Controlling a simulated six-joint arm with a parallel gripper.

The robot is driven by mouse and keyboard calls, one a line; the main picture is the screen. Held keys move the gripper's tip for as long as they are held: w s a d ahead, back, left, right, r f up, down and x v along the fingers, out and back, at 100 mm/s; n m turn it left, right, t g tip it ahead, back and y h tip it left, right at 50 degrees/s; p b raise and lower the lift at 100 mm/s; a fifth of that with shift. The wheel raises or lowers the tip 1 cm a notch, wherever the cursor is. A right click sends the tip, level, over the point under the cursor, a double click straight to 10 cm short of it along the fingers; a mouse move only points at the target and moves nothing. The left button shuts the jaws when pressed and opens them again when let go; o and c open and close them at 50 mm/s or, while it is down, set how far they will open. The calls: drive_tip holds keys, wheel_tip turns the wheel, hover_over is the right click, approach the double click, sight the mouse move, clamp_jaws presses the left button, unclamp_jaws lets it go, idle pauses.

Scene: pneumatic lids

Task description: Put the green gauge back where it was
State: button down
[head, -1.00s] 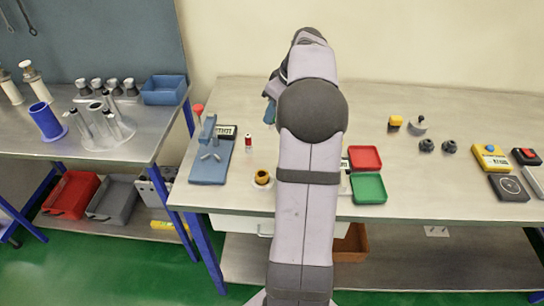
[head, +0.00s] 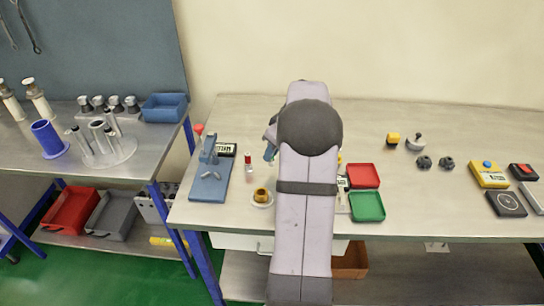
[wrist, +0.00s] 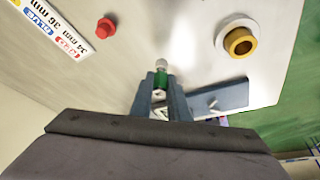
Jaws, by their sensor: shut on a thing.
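The green gauge (wrist: 160,80) is between the fingers of my gripper (wrist: 160,86) in the wrist view, its pale tip pointing away from me. My gripper is shut on it. In the head view my arm hides most of the gripper; only a bit of green and blue shows at its left edge, above the bench. A red gauge (head: 248,168) stands on the bench to the left of my arm. Whether the green gauge touches anything beneath it cannot be told.
A yellow ring on a white disc (head: 262,197) is close to my arm. Red (head: 363,176) and green (head: 367,206) trays lie right. In the wrist view a printed label (wrist: 55,27) is upper left.

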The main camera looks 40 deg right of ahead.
drive_tip(key=shift+f, duration=1.2)
drive_tip(key=shift+f, duration=0.1)
drive_tip(key=c, duration=1.7)
unclamp_jaws()
drive_tip(key=shift+r+p, duration=0.2)
drive_tip(key=shift+p, duration=0.1)
drive_tip(key=b+v, duration=0.2)
drive_tip(key=v, duration=1)
drive_tip(key=shift+f, duration=0.1)
